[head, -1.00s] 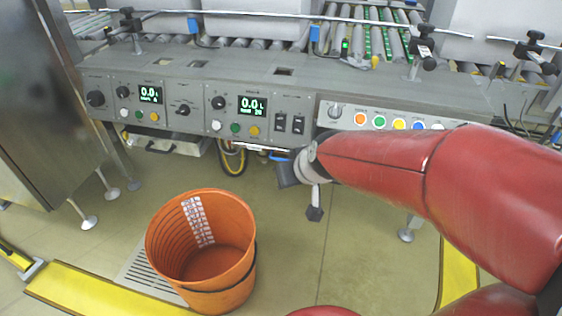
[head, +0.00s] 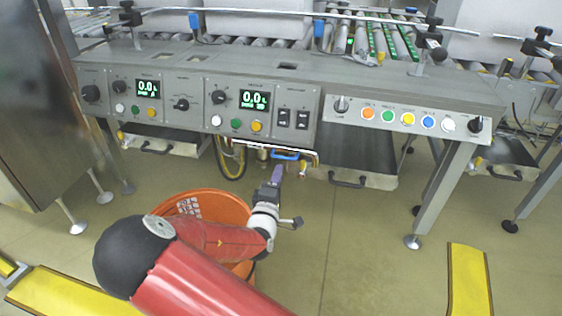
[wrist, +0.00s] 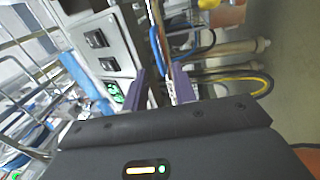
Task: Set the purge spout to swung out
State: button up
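Brass pipework with a blue handle (head: 285,156) sits under the panel's front edge in the head view. In the wrist view a tan pipe (wrist: 228,48) runs out to the right, with a blue piece (wrist: 156,52) beside it. I cannot tell for certain which part is the purge spout, or its position. My gripper (head: 277,172) points up towards this pipework from just below it. In the wrist view its purple fingers (wrist: 160,88) are apart, with pipework seen beyond them. Nothing is clearly held, and any contact is unclear.
An orange bucket (head: 239,207) stands on the floor below my arm, partly hidden by it. Open floor lies to the right, up to a table leg (head: 443,195).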

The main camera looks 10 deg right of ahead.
aim_at(283, 158)
jog(key=x, duration=0.7)
jog(key=shift+w+r+b, duration=0.3)
jog(key=shift+w+b, duration=0.05)
jog(key=shift+b, duration=0.05)
grip_shut()
